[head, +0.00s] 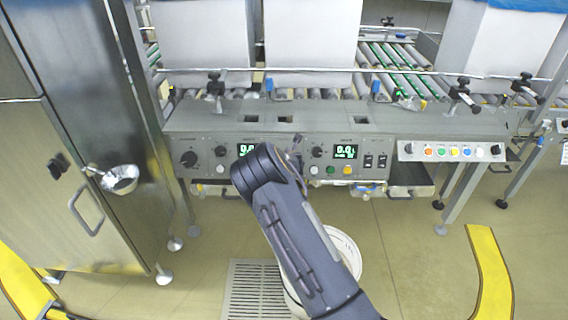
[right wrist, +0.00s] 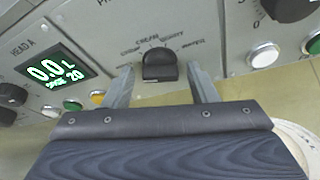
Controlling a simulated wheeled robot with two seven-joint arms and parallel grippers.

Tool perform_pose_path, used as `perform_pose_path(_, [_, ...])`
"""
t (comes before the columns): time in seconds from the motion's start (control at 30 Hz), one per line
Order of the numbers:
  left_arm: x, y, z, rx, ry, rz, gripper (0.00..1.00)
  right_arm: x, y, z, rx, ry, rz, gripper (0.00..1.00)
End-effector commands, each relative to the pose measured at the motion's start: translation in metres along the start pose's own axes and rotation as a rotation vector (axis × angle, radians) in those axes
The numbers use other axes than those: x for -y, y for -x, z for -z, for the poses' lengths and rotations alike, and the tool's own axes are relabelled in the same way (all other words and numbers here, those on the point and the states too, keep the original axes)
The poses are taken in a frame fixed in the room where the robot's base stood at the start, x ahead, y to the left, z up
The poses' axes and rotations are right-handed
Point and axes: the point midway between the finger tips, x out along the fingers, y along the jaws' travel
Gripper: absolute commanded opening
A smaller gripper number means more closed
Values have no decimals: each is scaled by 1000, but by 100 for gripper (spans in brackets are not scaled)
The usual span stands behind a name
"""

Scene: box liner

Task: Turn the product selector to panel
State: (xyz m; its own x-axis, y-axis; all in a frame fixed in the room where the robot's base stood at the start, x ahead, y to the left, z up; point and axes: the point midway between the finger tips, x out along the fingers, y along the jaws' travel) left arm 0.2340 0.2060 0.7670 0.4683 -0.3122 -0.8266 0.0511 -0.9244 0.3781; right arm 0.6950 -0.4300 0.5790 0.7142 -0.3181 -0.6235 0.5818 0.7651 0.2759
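The product selector is most likely the dark rotary knob (right wrist: 160,65) on the grey panel (right wrist: 205,25) in the right wrist view, with small words in an arc above it that are hard to read. Its exact pointing direction is unclear. My right gripper (right wrist: 162,86) is open, with one finger on each side of the knob and a visible gap to each. In the head view my right gripper (head: 297,155) is at the middle of the control panel (head: 215,150), mostly behind my own arm, and the knob is hidden or too small to make out. My left gripper is not in view.
A lit display (right wrist: 55,72) and coloured buttons lie left of the knob; a white button (right wrist: 264,55) and another dark knob (right wrist: 288,8) lie right. A box of buttons (head: 450,151) juts out at the right. A steel cabinet (head: 75,190) stands left. Rollers (head: 390,60) run behind.

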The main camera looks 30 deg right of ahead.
Motion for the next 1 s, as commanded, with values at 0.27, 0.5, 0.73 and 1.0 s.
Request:
perform_pose_path(0.27, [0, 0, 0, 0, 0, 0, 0, 0, 0, 0, -1, -2, 0, 56])
perform_pose_path(0.5, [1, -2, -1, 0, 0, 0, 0, -1, 25, 0, 0, -3, -2, 56])
perform_pose_path(0.73, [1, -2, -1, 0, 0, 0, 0, -1, 64, 0, 0, -2, -2, 56])
perform_pose_path(1.0, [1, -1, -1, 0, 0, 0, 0, 0, 78, 0, 0, -2, 0, 56])
